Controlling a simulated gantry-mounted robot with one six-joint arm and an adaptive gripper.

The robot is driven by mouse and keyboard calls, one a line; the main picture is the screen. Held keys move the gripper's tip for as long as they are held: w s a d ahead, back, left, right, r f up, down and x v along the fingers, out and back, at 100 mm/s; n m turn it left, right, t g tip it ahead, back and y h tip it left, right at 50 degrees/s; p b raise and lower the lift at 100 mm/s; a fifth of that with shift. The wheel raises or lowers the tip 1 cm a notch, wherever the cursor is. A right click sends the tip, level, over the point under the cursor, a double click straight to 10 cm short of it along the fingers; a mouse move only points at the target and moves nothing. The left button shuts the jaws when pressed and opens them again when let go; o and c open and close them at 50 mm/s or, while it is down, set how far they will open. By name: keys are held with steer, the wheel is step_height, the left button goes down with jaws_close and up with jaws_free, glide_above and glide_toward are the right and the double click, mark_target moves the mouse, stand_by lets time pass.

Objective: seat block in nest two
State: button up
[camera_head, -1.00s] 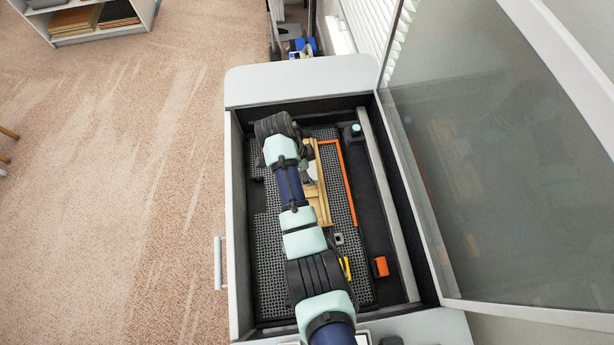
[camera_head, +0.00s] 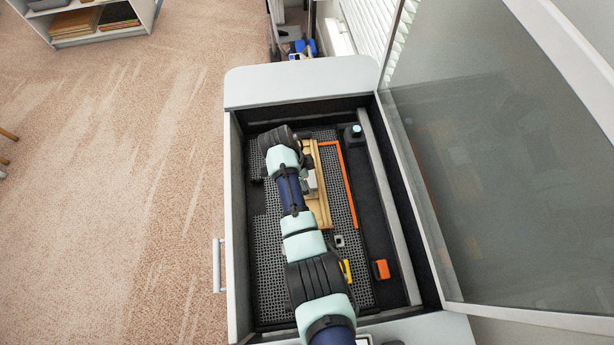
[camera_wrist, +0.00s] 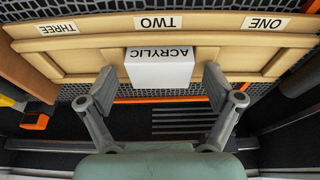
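A white block (camera_wrist: 158,72) marked ACRYLIC shows in the wrist view at the middle of a wooden rack (camera_wrist: 88,64), below the label TWO (camera_wrist: 157,22). The rack's labels read upside down. The block is in line with the middle nest; its underside is hidden, so I cannot tell how deep it sits. My gripper (camera_wrist: 160,78) is open, with one finger on each side of the block and a visible gap at both sides. In the head view the rack (camera_head: 322,203) is partly covered by my arm.
Label THREE (camera_wrist: 58,28) is at the rack's left and label ONE (camera_wrist: 264,23) at its right. The rack stands on a black grid mat (camera_head: 268,262) inside a walled cabinet. An orange strip (camera_head: 350,180) runs beside it. An orange object (camera_head: 381,269) lies lower right.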

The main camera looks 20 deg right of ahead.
steer(key=p+v, duration=0.1)
steer(key=v, duration=1.1)
steer(key=shift+r, duration=0.2)
steer(key=s+a+r+n+t+y+p, duration=0.1)
steer(key=s+a+r+n+t+p, duration=0.2)
steer(key=r+n, duration=0.4)
steer(key=s+a+r+n+t+y+p, duration=0.1)
steer(key=s+a+r+n+t+p, duration=0.3)
steer(key=r, duration=0.9)
steer(key=s+a+r+n+t+y+p, duration=0.1)
steer(key=s+a+r+n+t+p, duration=0.2)
steer(key=r+n+t+p, duration=0.3)
step_height(320, 180, up, 5)
steer(key=a+n+p, duration=0.1)
steer(key=n, duration=0.3)
steer(key=shift+s+a+t, duration=0.25)
steer(key=shift+t, duration=0.15)
steer(key=shift+f, duration=0.1)
